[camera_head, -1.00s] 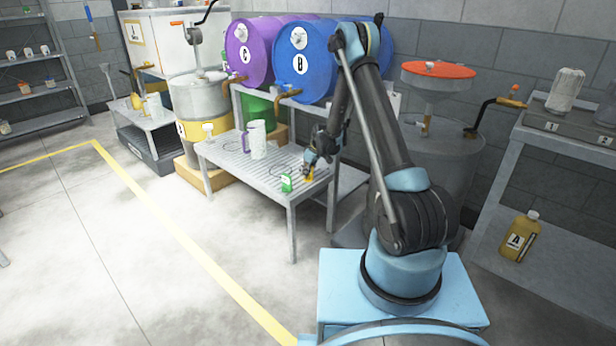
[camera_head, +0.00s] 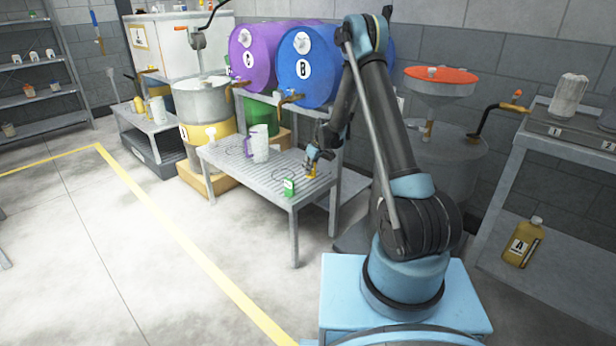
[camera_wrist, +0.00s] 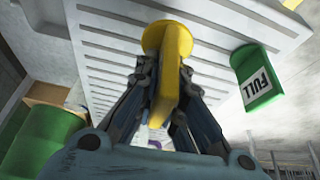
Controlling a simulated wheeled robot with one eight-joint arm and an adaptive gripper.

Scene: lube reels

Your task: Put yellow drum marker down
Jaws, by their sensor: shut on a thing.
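The yellow drum marker (camera_wrist: 170,75) is between the fingers of my gripper (camera_wrist: 160,95) in the wrist view, with its round yellow end toward the slatted table top. In the head view my gripper (camera_head: 313,163) is low over the right part of the grey slatted table (camera_head: 235,165), and the marker (camera_head: 312,172) shows as a small yellow patch under it. The gripper is shut on the marker. I cannot tell whether the marker touches the table top. The fingers hide part of it.
A green marker labelled FULL (camera_wrist: 262,75) stands close beside the yellow one; it also shows in the head view (camera_head: 289,187). A white jug (camera_head: 259,143) stands farther back on the table. Blue (camera_head: 312,85) and purple (camera_head: 243,70) drums lie behind. The table's front left is clear.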

